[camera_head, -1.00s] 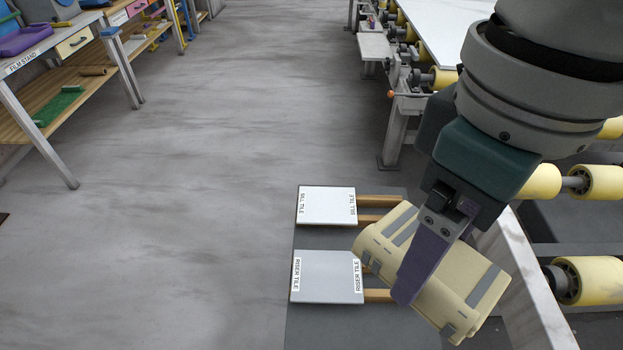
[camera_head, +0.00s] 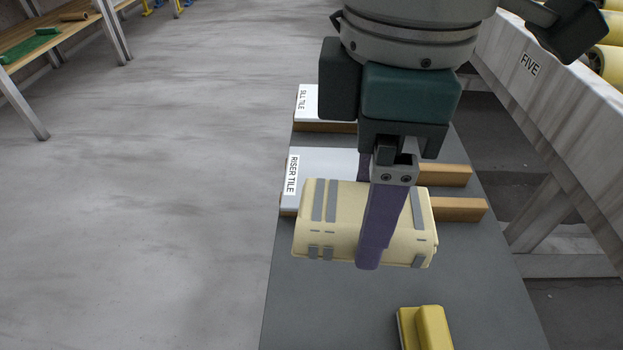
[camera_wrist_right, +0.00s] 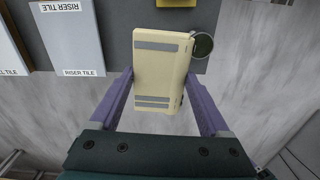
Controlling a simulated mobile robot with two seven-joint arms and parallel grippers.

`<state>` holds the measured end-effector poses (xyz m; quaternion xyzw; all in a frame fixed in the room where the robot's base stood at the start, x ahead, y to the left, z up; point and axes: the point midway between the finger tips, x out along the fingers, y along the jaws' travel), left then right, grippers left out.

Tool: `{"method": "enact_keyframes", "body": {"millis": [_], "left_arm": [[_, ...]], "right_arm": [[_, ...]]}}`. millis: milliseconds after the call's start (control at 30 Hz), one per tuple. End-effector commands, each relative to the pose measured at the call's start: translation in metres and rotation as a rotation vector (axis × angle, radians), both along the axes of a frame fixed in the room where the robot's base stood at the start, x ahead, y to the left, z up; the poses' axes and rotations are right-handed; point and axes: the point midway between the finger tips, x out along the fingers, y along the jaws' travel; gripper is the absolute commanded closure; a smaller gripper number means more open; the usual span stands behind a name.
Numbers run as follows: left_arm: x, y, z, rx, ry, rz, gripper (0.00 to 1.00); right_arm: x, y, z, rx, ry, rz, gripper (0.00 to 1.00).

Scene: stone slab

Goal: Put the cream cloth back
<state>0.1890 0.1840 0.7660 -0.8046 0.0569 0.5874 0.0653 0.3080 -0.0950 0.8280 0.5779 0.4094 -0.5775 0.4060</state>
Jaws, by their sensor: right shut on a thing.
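The cream cloth (camera_head: 338,222) is a thick folded bundle with grey stripes. My right gripper (camera_head: 372,235) has its purple fingers on either side of it and is shut on it. In the head view the cloth appears above a dark grey surface, in front of the riser tile; I cannot tell how high it hangs. The cloth also shows between the fingers in the right wrist view (camera_wrist_right: 160,68). In the head view the far finger is mostly hidden. My left gripper is not in view.
The grey riser tile (camera_head: 325,165) and white sill tile (camera_head: 310,100) lie on wooden strips on the dark surface (camera_head: 330,305). A yellow block (camera_head: 425,328) sits at the near edge. A beam marked FIVE (camera_head: 560,110) runs along the right. Open floor lies left.

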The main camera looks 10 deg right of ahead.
Motion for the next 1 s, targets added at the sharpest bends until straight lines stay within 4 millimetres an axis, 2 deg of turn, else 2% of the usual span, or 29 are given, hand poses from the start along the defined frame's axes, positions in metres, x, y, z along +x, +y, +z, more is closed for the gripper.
{"method": "enact_keyframes", "body": {"millis": [33,267,367,600,700,833,1000], "left_arm": [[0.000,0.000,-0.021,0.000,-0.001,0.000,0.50],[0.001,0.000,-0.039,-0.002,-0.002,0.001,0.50],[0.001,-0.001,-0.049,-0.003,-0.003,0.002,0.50],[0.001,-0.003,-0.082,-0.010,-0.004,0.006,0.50],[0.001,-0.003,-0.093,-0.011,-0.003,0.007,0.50],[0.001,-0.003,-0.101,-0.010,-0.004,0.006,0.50],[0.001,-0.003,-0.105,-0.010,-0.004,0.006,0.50]], "right_arm": [[0.001,0.001,-0.020,-0.002,-0.002,0.018,0.72],[0.003,0.003,-0.042,-0.004,0.000,0.063,0.72],[0.003,0.003,-0.066,-0.006,0.002,0.063,0.72],[0.002,0.003,-0.139,-0.006,0.002,0.063,0.72],[0.003,0.003,-0.164,-0.004,-0.001,0.062,0.72],[0.003,0.003,-0.183,-0.005,0.000,0.063,0.72],[0.003,0.003,-0.192,-0.004,-0.002,0.063,0.72]]}}
